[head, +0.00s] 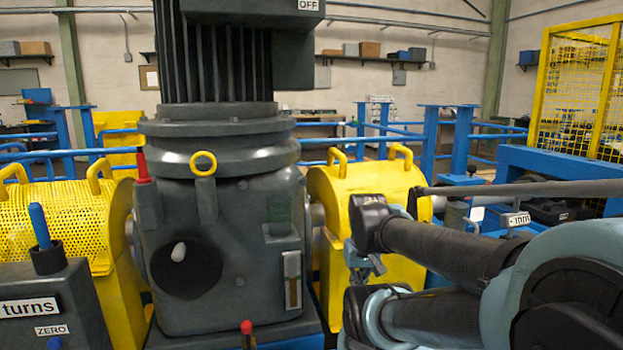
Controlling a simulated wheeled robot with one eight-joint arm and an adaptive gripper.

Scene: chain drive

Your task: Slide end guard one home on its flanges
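Two yellow guards with loop handles flank a dark grey gearbox (235,245). The right guard (335,190) is solid, rounded on top, and sits close to the gearbox's right side by a short grey shaft. The left guard (55,215) is perforated, with a smooth rounded yellow end beside the gearbox. I cannot tell which is end guard one. My arm reaches in from the right, in front of the right guard and covering part of it. My gripper (366,264) shows only in small part below the wrist, before the guard's face. Its fingers and the flanges are not clear.
A motor (225,60) stands on the gearbox. A grey box marked "turns" (45,305) with a blue lever is at the lower left. A long grey rod (530,190) crosses at right. Blue rails and a yellow mesh cage (580,85) stand behind.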

